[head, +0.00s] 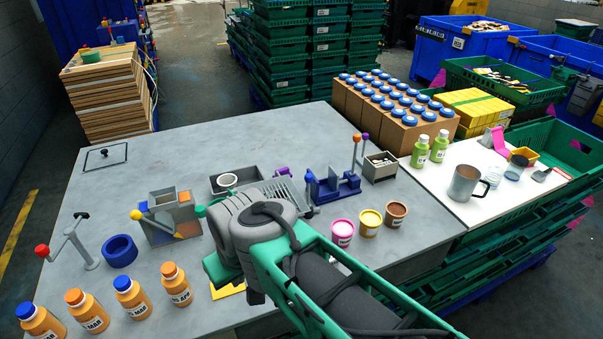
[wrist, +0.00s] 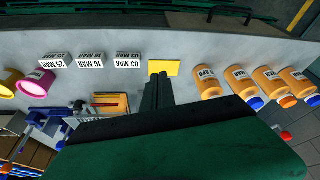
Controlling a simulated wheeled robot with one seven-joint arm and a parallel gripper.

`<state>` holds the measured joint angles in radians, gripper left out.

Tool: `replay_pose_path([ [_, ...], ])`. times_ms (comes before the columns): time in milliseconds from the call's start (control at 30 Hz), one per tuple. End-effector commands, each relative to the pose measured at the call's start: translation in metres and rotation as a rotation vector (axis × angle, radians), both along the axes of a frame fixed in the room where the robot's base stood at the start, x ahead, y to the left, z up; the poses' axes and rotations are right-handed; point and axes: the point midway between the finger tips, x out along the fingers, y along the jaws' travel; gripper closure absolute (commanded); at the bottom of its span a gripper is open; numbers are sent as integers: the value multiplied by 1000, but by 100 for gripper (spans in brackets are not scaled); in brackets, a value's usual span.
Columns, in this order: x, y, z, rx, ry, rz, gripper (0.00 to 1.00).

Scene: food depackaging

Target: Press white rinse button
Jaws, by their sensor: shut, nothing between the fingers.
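I cannot make out a white rinse button in either view. In the head view a grey basin unit (head: 262,173) with a white ring (head: 227,180) and a ribbed drain board stands mid-table, partly hidden by my arm. My gripper shows in the wrist view (wrist: 160,80) with its dark fingers shut together and nothing held. The fingertips appear close to a flat yellow pad (wrist: 164,67); I cannot tell if they touch. The pad also shows in the head view (head: 229,291), partly under my green hand.
Several orange bottles (head: 130,297) stand at the front left. A blue ring (head: 120,251) and a red-knobbed lever (head: 62,243) are behind them. A grey box station (head: 170,215) stands left of my arm. Three tubs (head: 369,223) and a blue fixture (head: 333,186) are right. The back-left table is mostly clear.

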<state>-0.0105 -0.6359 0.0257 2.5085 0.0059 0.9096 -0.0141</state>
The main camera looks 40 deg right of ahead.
Motion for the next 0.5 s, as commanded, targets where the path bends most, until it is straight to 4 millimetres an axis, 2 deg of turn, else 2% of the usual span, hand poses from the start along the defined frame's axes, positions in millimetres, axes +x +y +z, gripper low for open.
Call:
replay_pose_path([
  [367,2,-1,2,1,0,-3,100],
  [467,19,-10,13,4,1,-23,100],
  [500,31,-17,20,5,1,-36,100],
])
